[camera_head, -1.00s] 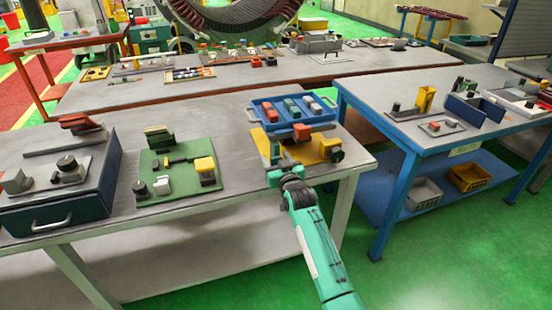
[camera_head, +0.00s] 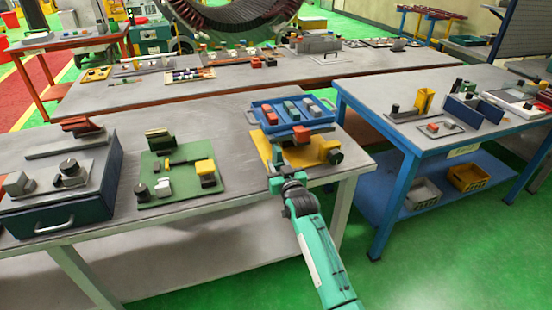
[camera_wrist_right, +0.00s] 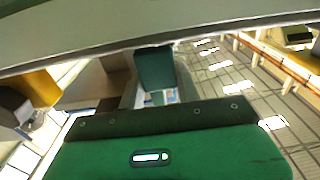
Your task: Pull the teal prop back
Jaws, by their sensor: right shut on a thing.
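A teal block (camera_wrist_right: 155,68), which I take for the teal prop, stands upright in the middle of the right wrist view, just beyond my gripper's green body. In the head view a small teal piece (camera_head: 274,158) shows at the front left edge of the yellow plate (camera_head: 260,146). My right gripper (camera_head: 277,168) is at that edge, shut on the teal prop. Its fingertips are small and partly hidden in the head view. My left gripper is not in view.
The yellow plate also carries a yellow block with a dark round part (camera_head: 333,154) and a red block (camera_head: 299,137). A blue tray (camera_head: 256,116) with several blocks stands right behind. A green plate (camera_head: 150,198) with parts lies to the left, with bare tabletop between.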

